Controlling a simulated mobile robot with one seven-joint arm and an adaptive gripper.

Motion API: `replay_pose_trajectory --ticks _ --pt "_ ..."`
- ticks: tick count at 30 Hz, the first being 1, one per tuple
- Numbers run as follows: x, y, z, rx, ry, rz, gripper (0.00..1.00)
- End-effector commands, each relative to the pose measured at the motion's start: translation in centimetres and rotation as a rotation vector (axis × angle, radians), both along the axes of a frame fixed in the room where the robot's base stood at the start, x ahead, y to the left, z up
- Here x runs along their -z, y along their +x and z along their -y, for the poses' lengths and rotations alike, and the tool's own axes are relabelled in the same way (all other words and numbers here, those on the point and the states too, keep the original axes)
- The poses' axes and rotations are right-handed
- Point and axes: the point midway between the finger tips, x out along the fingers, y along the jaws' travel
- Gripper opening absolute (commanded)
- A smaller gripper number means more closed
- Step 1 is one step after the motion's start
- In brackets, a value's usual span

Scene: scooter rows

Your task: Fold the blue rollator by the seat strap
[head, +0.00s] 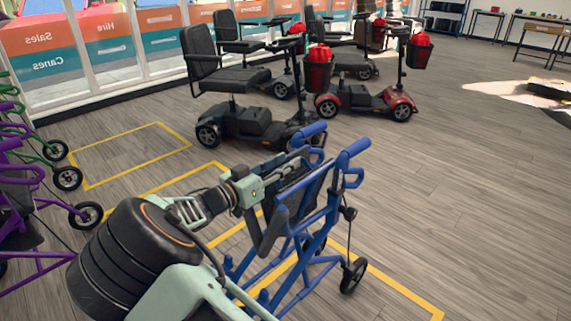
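The blue rollator (330,215) stands upright in the lower middle of the head view, inside yellow floor lines. The seat strap cannot be made out. My pale green arm reaches in from the lower left, and my gripper (268,180) is at the upper left part of the rollator, beside or over the dark parts. Its fingertips blend into these, so contact and opening cannot be told.
Black mobility scooters (245,115) and a red one (365,100) stand behind the rollator. Purple and green rollators (20,190) line the left edge. Yellow marked bays (130,155) lie on the wood floor. The floor on the right (480,190) is clear.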

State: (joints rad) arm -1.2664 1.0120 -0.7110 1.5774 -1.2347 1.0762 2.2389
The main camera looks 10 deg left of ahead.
Motion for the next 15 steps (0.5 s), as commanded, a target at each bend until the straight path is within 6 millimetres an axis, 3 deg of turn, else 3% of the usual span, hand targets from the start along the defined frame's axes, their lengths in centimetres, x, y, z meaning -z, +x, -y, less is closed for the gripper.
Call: replay_pose_trajectory --ticks 7,15 --pt "0.2 -1.6 -1.7 -0.01 0.003 -0.004 0.31" --pt "0.3 -6.1 -5.2 -0.012 0.005 -0.006 0.31"
